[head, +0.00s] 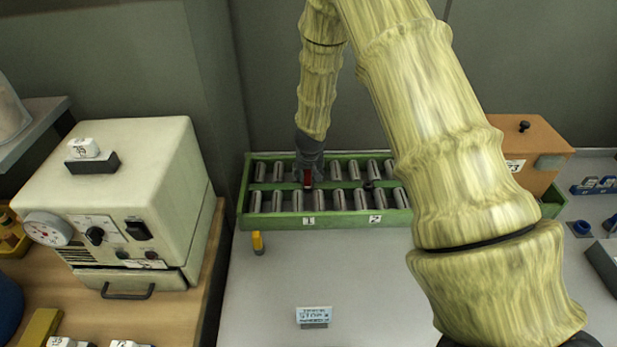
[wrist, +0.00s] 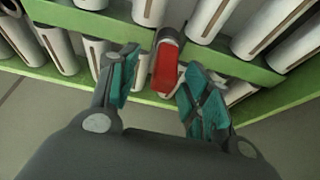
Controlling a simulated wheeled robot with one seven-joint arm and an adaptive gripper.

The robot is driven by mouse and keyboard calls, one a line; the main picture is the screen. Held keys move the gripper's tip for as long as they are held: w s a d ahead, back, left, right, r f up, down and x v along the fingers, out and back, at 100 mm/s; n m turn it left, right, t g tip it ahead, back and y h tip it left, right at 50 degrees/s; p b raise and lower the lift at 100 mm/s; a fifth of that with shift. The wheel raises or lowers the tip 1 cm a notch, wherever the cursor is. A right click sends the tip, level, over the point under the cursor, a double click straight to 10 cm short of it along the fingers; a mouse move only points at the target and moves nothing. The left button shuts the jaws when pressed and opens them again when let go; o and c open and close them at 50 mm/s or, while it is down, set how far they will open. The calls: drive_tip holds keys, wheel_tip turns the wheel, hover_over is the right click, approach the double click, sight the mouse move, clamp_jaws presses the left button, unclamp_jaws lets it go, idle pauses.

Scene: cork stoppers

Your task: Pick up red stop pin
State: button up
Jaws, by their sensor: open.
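The red stop pin (wrist: 165,66) stands at the green rack (wrist: 110,28), among its metal rollers. In the wrist view it lies between the two teal fingertips of my gripper (wrist: 157,82), with a visible gap to each finger. My gripper is open. In the head view, the red pin (head: 307,178) shows as a small red patch just below my gripper (head: 309,165), which is over the rack. The lower part of the pin is hard to make out.
Rollers (head: 335,200) fill both rows of the rack close around the pin. A yellow pin (head: 258,243) stands on the bench in front of the rack. A beige machine (head: 125,190) stands left, and an orange box (head: 530,155) is right. The bench front is mostly clear.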

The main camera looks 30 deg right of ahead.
drive_tip(key=shift+w+f, duration=0.7)
drive_tip(key=shift+f, duration=0.15)
drive_tip(key=shift+s+r, duration=0.15)
drive_tip(key=shift+s, duration=0.05)
drive_tip(key=shift+s+r, duration=0.1)
drive_tip(key=shift+s, duration=0.05)
drive_tip(key=c, duration=0.4)
clamp_jaws()
